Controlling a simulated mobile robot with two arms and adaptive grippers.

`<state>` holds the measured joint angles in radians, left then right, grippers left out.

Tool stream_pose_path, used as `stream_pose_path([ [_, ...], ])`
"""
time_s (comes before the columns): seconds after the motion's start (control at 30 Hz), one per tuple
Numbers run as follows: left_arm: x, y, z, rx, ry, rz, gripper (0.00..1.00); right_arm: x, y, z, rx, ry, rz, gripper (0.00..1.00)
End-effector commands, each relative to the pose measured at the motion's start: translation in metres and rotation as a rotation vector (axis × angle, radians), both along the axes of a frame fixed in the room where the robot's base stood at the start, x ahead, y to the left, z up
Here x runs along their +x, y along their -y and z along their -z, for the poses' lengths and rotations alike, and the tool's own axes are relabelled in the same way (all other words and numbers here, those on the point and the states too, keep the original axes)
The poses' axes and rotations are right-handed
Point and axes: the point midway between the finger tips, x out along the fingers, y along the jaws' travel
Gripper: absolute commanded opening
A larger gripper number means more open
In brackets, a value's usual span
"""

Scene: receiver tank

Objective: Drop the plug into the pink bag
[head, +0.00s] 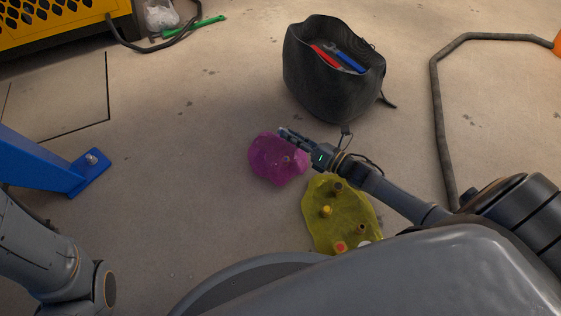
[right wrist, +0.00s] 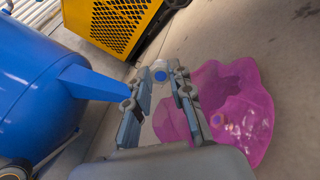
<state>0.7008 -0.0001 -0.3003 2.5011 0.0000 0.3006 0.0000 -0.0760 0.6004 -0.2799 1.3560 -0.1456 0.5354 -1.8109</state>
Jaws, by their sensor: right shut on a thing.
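The pink bag (head: 266,160) is a translucent magenta bag lying on the floor in the middle of the head view. It also fills the right side of the right wrist view (right wrist: 255,112), with a few small fittings showing in it. My right gripper (head: 286,135) is above the pink bag's upper right edge. In the right wrist view its fingers (right wrist: 158,82) are shut on a small plug with a blue round face (right wrist: 160,75), held at the fingertips. The plug is not clear in the head view. My left gripper is out of view.
A yellow bag (head: 322,225) with several fittings lies beside the pink one, partly behind my body. A black tool bag (head: 318,90) with red and blue handled tools stands beyond. A hose (head: 437,110) runs at right. A blue support foot (head: 85,172) is at left.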

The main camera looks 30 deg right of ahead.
Motion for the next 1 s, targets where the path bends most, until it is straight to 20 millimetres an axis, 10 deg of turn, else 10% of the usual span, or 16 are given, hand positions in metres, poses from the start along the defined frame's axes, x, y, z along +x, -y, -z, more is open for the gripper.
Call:
stream_pose_path([
  [0.6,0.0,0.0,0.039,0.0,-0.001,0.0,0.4,0.0,0.0,0.039,0.0,0.001,-0.001,0.0],
  [0.63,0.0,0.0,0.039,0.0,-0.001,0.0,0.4,0.0,0.0,0.039,0.0,0.0,0.0,0.23],
  [0.77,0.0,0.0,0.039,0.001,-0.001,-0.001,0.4,0.0,0.0,0.039,0.0,0.0,0.0,0.48],
  [1.0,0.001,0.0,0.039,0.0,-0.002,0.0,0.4,0.0,0.0,0.04,0.0,-0.001,-0.001,0.48],
])
